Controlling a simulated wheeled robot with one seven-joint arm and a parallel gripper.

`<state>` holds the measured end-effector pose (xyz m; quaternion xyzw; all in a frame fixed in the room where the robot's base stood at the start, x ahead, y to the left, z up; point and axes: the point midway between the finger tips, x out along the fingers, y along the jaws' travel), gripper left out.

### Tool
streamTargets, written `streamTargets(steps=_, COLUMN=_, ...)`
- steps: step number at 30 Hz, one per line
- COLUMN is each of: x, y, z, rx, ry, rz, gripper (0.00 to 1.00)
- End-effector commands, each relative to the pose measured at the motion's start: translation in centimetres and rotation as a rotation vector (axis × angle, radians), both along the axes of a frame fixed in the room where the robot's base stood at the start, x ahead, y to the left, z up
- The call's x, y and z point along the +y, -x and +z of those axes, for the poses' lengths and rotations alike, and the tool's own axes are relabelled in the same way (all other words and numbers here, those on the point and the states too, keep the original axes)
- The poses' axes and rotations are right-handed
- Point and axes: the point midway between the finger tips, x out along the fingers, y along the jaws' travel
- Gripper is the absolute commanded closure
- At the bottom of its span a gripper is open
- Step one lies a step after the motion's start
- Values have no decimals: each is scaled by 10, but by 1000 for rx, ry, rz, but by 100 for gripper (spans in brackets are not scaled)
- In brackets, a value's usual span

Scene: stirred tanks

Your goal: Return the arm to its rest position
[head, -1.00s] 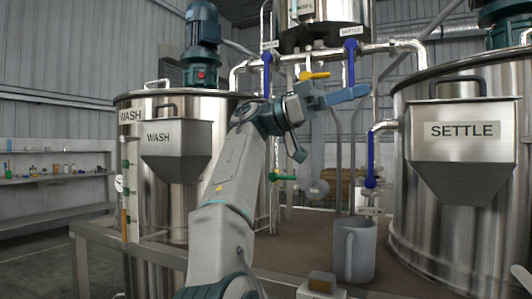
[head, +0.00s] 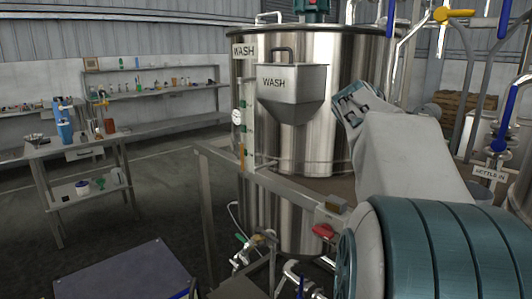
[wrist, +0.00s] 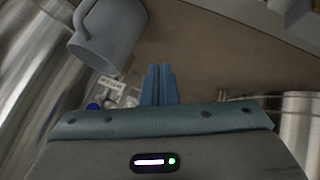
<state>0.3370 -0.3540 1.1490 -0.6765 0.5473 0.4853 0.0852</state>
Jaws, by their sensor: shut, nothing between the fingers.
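In the wrist view my gripper (wrist: 158,84) has its two blue fingers together, with nothing between them. They hang over the brown deck (wrist: 200,65). A grey jug (wrist: 112,35) stands on that deck to the upper left of the fingers, apart from them. In the head view my arm (head: 405,150) fills the right side and reaches towards the steel WASH tank (head: 340,70). The fingers are not visible in the head view; the forearm hides that part.
A metal guard rail (head: 270,183) runs along the deck's front. Pipes with a yellow-handled valve (head: 455,13) and a blue-handled valve (head: 502,135) stand at right. A side bench (head: 75,145) stands at left, with open floor (head: 170,200) between.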

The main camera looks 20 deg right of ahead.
Motion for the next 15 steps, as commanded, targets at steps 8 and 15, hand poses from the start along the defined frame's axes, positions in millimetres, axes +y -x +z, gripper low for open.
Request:
streamTargets(steps=8, x=169, y=-31, z=-56, rx=6, ry=-320, rz=523, gripper=100)
streamTargets(steps=15, x=300, y=5, z=-99, rx=37, ry=-499, rz=863, gripper=100)
